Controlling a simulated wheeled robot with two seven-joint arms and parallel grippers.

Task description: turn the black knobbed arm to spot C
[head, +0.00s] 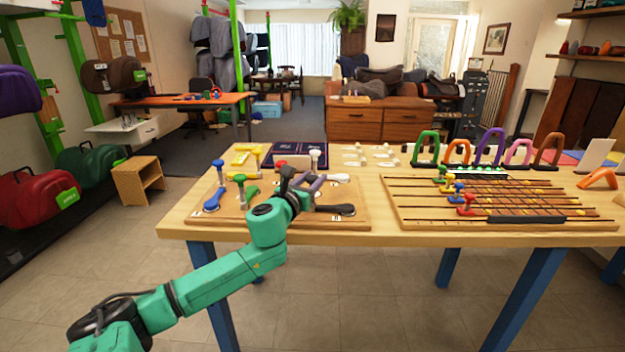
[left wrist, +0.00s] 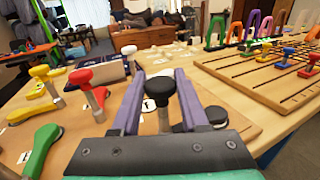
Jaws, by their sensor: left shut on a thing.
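The black knobbed arm has a round black knob (left wrist: 160,88) on a pale post, seen in the left wrist view between two purple fingers. My left gripper (left wrist: 158,100) is shut on this knob's post. The fingers hide much of the arm. Small white labels on the board are unreadable, so I cannot tell spot C.
Blue (head: 212,203), green (head: 245,190), yellow (head: 238,160) and white (head: 340,178) knobbed arms share the board; a red knob (left wrist: 80,76) stands left of my fingers. A second board (head: 410,212) with rods and coloured knobs is to the right.

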